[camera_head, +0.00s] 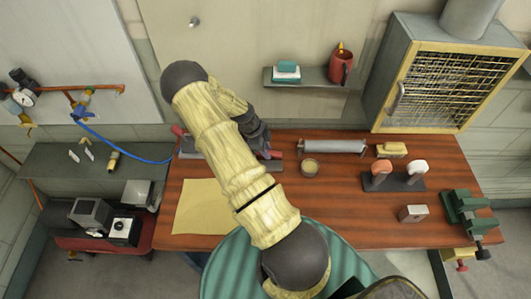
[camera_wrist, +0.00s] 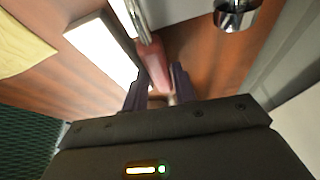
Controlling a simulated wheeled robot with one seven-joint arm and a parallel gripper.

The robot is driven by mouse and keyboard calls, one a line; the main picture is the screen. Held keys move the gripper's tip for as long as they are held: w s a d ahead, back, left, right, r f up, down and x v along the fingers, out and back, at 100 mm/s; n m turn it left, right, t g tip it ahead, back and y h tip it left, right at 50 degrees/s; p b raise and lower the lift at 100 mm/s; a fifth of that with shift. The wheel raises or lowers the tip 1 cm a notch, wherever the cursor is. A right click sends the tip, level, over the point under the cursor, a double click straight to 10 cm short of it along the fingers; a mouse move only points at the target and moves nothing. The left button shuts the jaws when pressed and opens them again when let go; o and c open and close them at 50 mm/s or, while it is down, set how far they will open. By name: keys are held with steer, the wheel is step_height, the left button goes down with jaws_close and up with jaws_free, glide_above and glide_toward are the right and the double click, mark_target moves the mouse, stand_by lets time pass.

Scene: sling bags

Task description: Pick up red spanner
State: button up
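A long red thing (camera_wrist: 155,66), probably the red spanner, lies over the wooden bench in the wrist view, with a shiny metal part above it. Its full shape is not clear. My gripper (camera_wrist: 157,90) has its two dark fingers apart, one on each side of the red thing's lower end. I see no clear contact between fingers and red thing. In the head view my gripper (camera_head: 262,146) is over the bench (camera_head: 335,205), partly hidden by my arm. Small red patches show beside it there, too small to identify.
A yellow sheet (camera_head: 203,207) lies left on the bench. A grey roller (camera_head: 333,146), a round tin (camera_head: 310,168), a stand with two handled tools (camera_head: 393,182) and a green vise (camera_head: 467,214) are to the right. A wall shelf (camera_head: 308,77) stands out behind.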

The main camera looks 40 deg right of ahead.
steer(key=shift+c, duration=0.2)
jaws_close()
step_height(320, 180, up, 10)
steer(key=b, duration=0.3)
stand_by(0.9)
